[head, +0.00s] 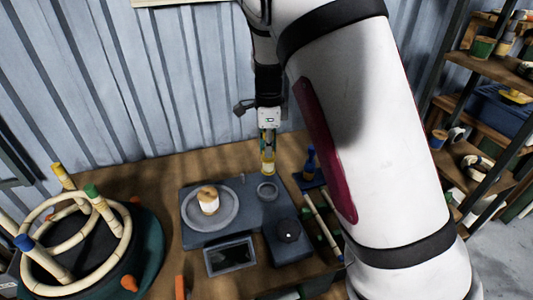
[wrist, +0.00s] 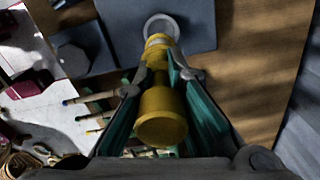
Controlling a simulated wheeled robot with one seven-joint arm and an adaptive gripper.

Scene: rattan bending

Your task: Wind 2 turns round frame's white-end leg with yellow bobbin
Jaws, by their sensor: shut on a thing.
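My gripper (head: 267,139) is shut on the yellow bobbin (head: 268,162) and holds it upright over the grey workstation. In the wrist view, the jaws (wrist: 158,80) close on the bobbin's (wrist: 162,117) middle, and its far end points at a pale round holder (wrist: 161,27). I cannot tell whether the two touch. The rattan frame (head: 126,238) stands at the left in the head view, with a yellow-end leg (head: 58,171), a green-end leg (head: 92,192) and a blue-end leg (head: 24,243). A pale leg shows at the left edge; its end is not clear.
The grey workstation (head: 189,238) carries a round plate (head: 231,217) with a tan-topped spool, the small round holder (head: 267,191), and a dark knob (head: 289,230). Shelves (head: 490,110) stand far right.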

